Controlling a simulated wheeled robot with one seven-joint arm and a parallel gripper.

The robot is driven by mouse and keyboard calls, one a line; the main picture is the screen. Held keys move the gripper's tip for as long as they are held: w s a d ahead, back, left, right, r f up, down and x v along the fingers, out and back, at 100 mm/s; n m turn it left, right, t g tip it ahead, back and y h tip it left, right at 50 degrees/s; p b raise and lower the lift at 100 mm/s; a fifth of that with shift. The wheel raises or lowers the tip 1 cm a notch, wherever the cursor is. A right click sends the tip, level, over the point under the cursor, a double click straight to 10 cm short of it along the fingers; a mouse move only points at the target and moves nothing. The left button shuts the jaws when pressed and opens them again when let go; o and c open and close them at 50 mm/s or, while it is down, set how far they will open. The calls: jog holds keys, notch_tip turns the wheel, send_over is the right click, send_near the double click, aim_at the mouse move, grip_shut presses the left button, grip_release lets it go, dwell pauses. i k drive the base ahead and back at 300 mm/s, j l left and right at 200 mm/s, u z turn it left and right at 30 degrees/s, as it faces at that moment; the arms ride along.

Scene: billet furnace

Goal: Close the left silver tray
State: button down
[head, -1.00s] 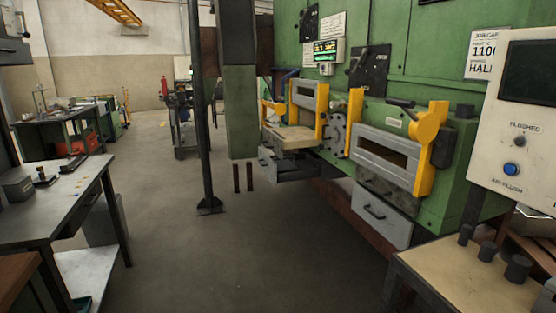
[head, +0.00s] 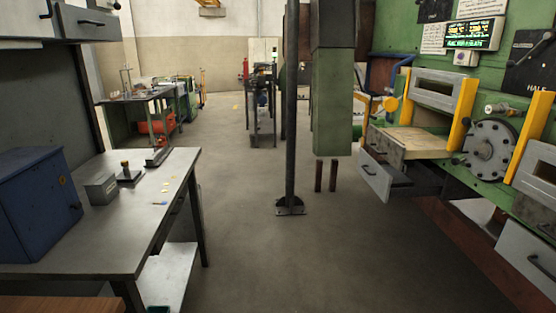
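The left silver tray (head: 375,176) is a grey metal drawer with a bar handle on its front, low on the left end of the green furnace. It stands pulled out, with a dark gap and side showing behind its front panel. A second silver tray (head: 528,262) with a dark handle sits at the right edge of the head view, partly cut off. My gripper is not in view.
The green furnace (head: 400,45) fills the right side, with a tan ledge (head: 410,141) above the left tray. A dark post (head: 291,110) and a green column (head: 333,100) stand mid-view. A metal workbench (head: 150,215) is at left. The floor between is clear.

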aim_at(395, 145)
jog(key=i, duration=1.95)
jog(key=i+z, duration=0.15)
jog(key=i, duration=0.3)
jog(key=i+j+z, duration=0.15)
jog(key=i, duration=0.25)
jog(key=i+j+z, duration=0.2)
jog(key=i, duration=0.25)
jog(key=i+j+z, duration=0.15)
jog(key=i, duration=0.25)
jog(key=j, duration=0.1)
